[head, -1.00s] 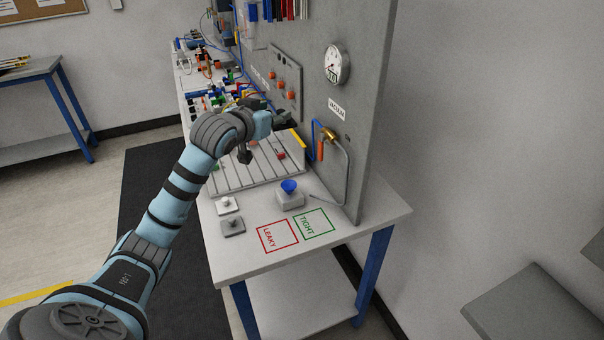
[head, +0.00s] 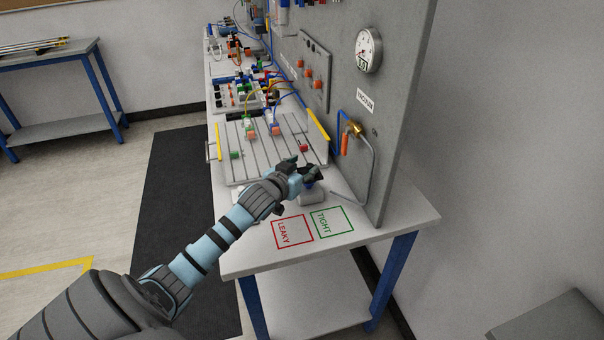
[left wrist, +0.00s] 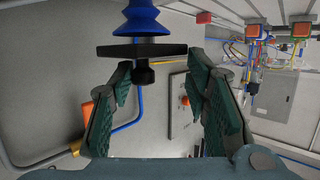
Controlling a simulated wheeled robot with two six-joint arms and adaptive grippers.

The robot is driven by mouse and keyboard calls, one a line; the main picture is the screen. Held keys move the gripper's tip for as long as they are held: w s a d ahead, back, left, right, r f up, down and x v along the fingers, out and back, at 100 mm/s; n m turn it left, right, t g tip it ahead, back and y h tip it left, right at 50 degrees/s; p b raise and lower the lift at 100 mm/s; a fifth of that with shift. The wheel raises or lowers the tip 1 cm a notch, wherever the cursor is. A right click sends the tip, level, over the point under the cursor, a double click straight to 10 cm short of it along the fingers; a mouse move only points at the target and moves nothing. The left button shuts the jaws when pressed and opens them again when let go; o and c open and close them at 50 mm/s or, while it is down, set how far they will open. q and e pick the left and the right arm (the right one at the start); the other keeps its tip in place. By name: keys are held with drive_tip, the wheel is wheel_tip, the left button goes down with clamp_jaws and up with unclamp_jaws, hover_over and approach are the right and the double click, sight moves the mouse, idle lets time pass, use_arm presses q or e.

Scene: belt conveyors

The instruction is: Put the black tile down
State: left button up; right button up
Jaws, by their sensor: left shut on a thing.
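My left gripper (head: 298,172) is over the near part of the bench, at the grey block (head: 313,196) with the blue suction cup. It is shut on the black tile (head: 315,173). In the left wrist view the black tile (left wrist: 140,51) is a flat dark plate with a black knob between my fingers. The blue suction cup (left wrist: 143,22) lines up with the tile's face; I cannot tell whether they touch. In the head view my gripper and the tile mostly hide the cup. My right gripper is not in view.
A red LEAKY square (head: 293,231) and a green TIGHT square (head: 332,221) are empty on the bench in front. A grey upright panel (head: 395,140) with a gauge (head: 368,50) and a bent tube stands on the right. A slotted plate (head: 262,150) lies behind.

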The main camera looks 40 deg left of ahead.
use_arm(q)
drive_tip(key=shift+s+f, duration=0.2)
drive_tip(key=shift+f, duration=0.15)
drive_tip(key=shift+s+r, duration=0.15)
drive_tip(key=shift+s, duration=0.1)
drive_tip(key=o, duration=1.2)
drive_tip(key=shift+w+f, duration=0.2)
drive_tip(key=shift+f, duration=0.05)
drive_tip(key=shift+c, duration=0.2)
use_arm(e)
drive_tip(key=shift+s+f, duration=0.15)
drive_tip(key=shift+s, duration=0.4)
use_arm(q)
drive_tip(key=shift+s+r, duration=0.1)
